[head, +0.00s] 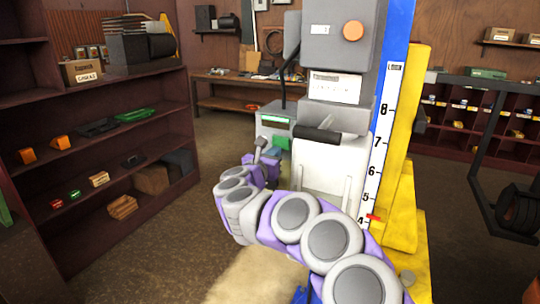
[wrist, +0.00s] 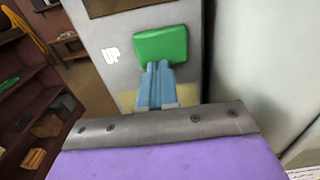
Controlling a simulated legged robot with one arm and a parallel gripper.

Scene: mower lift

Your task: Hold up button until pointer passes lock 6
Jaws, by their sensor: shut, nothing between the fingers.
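The green up button (wrist: 161,45) is on a grey control box (head: 272,126), with a white "UP" label (wrist: 111,55) to its left in the wrist view. The button also shows in the head view (head: 281,143). My gripper (wrist: 158,66) is shut and empty, its blue fingertips overlapping the button's lower edge; I cannot tell whether they press it. In the head view, a white scale (head: 378,150) numbered 4 to 8 runs up the blue post. The red pointer (head: 373,217) is just above 4, below 5 and 6.
A yellow post (head: 404,150) stands right of the scale. A dark shelf unit (head: 100,130) with small goods is at left. A workbench (head: 235,80) is behind, and a black frame with a wheel (head: 519,205) is at right. Brown floor (head: 165,240) lies open at lower left.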

